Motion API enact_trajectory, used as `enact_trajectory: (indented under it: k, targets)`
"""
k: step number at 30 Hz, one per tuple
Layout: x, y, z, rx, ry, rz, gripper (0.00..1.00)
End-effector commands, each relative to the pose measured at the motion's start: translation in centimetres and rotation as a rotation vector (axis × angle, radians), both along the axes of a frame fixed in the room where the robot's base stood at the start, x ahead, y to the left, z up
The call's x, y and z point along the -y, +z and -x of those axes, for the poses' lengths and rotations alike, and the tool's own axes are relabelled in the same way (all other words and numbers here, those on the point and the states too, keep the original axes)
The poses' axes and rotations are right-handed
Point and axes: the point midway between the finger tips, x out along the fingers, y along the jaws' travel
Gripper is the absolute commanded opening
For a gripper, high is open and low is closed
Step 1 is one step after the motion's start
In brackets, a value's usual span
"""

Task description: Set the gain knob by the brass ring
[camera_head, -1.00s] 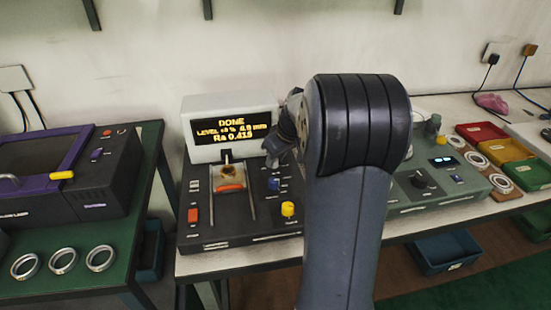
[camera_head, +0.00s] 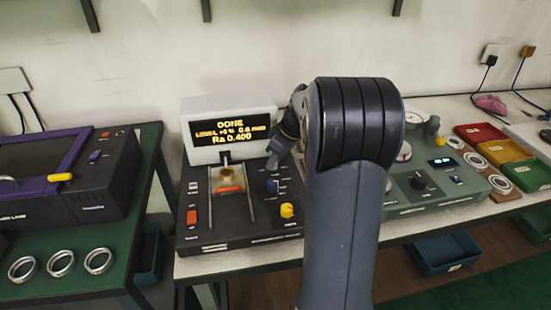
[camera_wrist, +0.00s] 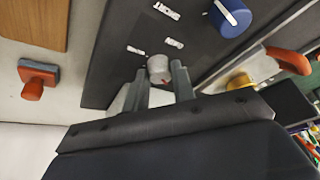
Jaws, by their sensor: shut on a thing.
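The brass ring (camera_head: 228,174) sits on an orange cradle between two rails of the black tester (camera_head: 262,236). The tester's display (camera_head: 229,131) reads DONE, LEVEL about +0 %, Ra 0.400; its small text is hard to read. In the head view my gripper (camera_head: 271,162) is at the panel's back right, and the knob is hidden.
A blue knob (camera_head: 272,185) and a yellow knob (camera_head: 287,210) stand in front of my gripper. A red switch (camera_head: 192,217) is at the panel's left. Three steel rings (camera_head: 60,263) lie on the left bench. A green instrument (camera_head: 440,187) stands right of my arm.

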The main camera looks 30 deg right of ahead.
Motion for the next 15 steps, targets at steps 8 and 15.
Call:
enact_trajectory:
  k: [8, 15]
  targets:
    - [0.00, -0.01, 0.03, -0.001, -0.001, 0.000, 0.38]
    - [0.00, -0.01, 0.02, -0.001, -0.001, 0.000, 0.46]
